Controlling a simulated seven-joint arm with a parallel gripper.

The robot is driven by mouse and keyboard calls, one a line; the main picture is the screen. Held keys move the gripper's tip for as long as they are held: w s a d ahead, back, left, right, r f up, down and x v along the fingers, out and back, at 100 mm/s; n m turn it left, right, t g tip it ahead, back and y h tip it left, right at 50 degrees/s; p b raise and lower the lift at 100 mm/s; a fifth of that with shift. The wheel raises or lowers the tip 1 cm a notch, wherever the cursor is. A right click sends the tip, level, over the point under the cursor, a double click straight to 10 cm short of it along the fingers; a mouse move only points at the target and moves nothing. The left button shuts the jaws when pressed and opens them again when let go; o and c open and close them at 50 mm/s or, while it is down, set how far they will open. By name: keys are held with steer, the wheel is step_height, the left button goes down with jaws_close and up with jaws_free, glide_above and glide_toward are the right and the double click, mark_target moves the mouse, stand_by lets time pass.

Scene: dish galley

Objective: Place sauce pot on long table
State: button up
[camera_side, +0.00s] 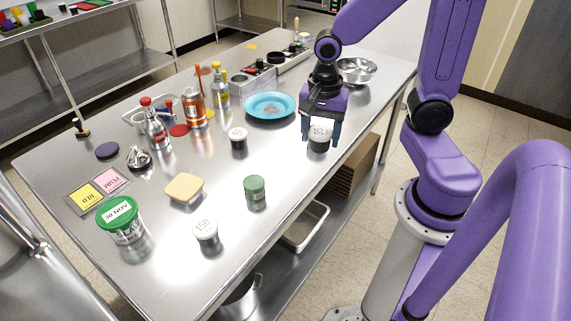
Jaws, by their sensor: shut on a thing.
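My gripper (321,134) points down over the right part of the steel table (223,172), near its front edge. Its two blue fingers are shut on a small dark pot with a white lid (319,144), which I take to be the sauce pot. The fingers stand at its left and right sides. The pot is upright, at or just above the tabletop; I cannot tell if its base touches. A similar dark pot with a white lid (238,141) stands to the left, apart from the gripper.
A blue plate (270,106) and steel bowls (357,70) are near the gripper. Bottles (194,108) stand at the back. A green-lidded jar (255,191), a white-lidded jar (206,235), a yellow block (184,188) and a green-lidded tub (121,222) are nearer the front left.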

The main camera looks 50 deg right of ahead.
steer(key=shift+w+f+n, duration=2.65)
steer(key=shift+w+n, duration=2.95)
steer(key=shift+n, duration=1)
steer(key=w+d+r+m, duration=0.5)
steer(key=w+r+m, duration=0.15)
steer(key=m, duration=0.35)
glide_above(241, 117)
steer(key=s+a, duration=0.4)
steer(key=s, duration=0.1)
steer(key=f, duration=0.9)
steer(key=shift+w+f, duration=0.25)
steer(key=shift+f, duration=0.05)
steer(key=shift+w+f, duration=0.15)
steer(key=shift+f, duration=1.5)
steer(key=shift+f, duration=0.15)
